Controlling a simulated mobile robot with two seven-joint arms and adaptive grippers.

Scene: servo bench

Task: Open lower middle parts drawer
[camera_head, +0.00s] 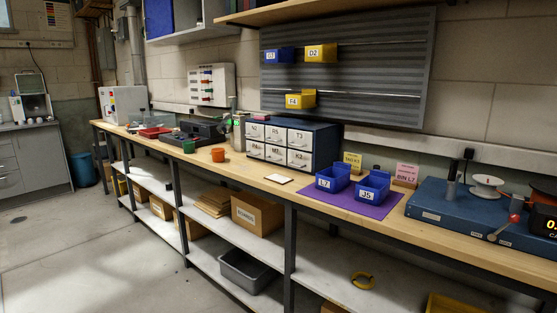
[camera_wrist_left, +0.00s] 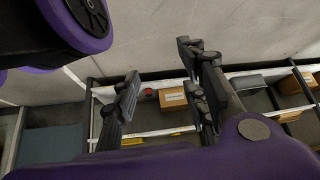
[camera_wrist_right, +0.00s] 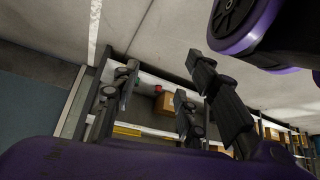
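The parts drawer cabinet (camera_head: 325,134) is a blue box with white-fronted drawers in two rows of three. It stands on the wooden bench against the wall in the head view. The lower middle drawer (camera_head: 276,155) has a white front with a small label and looks closed, flush with its neighbours. Neither gripper shows in the head view. My left gripper (camera_wrist_left: 160,72) is open and empty in the left wrist view, its fingers apart over the floor. My right gripper (camera_wrist_right: 158,78) is open and empty in the right wrist view. Both are away from the cabinet.
The bench front edge is mostly clear.

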